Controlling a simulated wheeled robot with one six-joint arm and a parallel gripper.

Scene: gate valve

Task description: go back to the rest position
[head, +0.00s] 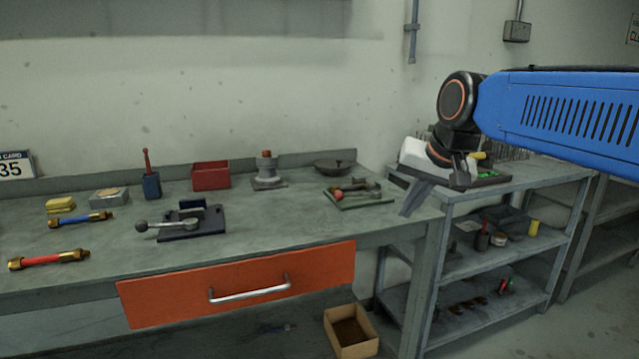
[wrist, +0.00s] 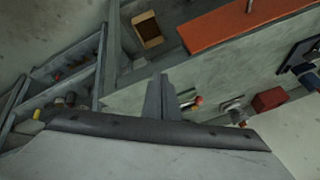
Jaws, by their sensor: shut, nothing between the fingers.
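My gripper (head: 409,205) is in the air near the right end of the workbench (head: 300,230), with its fingers pointing down and to the left. The fingers are together and nothing is between them. In the wrist view my gripper (wrist: 159,84) shows with its fingers closed against the grey bench top. My blue arm reaches in from the right edge of the head view. Nothing is in contact with the fingers that I can see.
A grey flanged fitting (head: 268,174), a red box (head: 211,175), a dark round lid (head: 335,167) and a green mat (head: 365,204) with parts are on the bench. A shelf unit (head: 520,177) stands right. An orange drawer (head: 235,287) and a cardboard box (head: 350,332) are below.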

